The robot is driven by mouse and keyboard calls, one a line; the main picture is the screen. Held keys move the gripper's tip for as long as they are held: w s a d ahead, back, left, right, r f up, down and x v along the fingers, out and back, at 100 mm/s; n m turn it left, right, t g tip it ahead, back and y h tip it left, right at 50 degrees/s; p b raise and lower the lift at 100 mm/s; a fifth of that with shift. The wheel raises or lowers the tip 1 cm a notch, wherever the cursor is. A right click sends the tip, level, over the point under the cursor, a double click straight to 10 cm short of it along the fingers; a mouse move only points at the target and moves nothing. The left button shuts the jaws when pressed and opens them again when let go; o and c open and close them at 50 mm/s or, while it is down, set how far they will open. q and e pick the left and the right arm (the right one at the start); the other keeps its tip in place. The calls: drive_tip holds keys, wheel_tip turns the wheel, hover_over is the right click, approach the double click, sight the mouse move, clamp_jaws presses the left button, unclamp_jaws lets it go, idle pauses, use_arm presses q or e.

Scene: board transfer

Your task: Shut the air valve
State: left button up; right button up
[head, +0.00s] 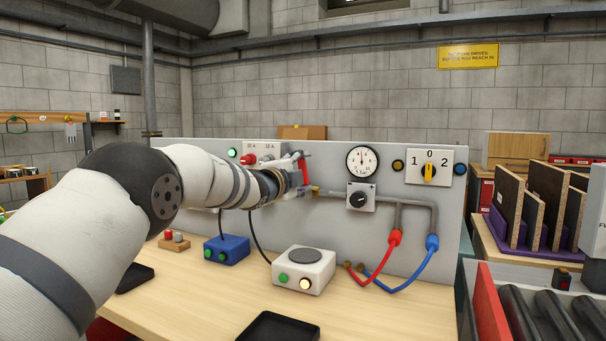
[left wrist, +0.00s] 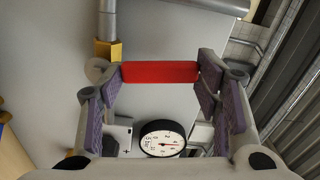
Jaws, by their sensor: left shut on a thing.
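The air valve's red lever (head: 304,171) is on the upright grey panel, beside a brass fitting (head: 316,190) on a grey pipe. It stands close to upright in the head view, across the level pipe. My left gripper (head: 297,180) is shut on the lever. In the left wrist view the red lever (left wrist: 160,72) spans the space between the purple finger pads, with the brass fitting (left wrist: 109,50) beyond its left end. My own fingers and wrist partly hide the valve in the head view. My right gripper is not in view.
A pressure gauge (head: 362,161), a regulator knob (head: 360,198) and a yellow selector switch (head: 428,173) are to the right on the panel. Red (head: 388,259) and blue (head: 409,278) hoses hang below. A white button box (head: 303,270) and a blue box (head: 226,250) stand on the bench.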

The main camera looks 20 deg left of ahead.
use_arm(q)
drive_tip(key=shift+d+m, duration=0.5)
drive_tip(key=shift+m, duration=0.5)
drive_tip(key=o, duration=1.7)
drive_tip(key=s, duration=1.2)
drive_tip(key=shift+a, duration=0.2)
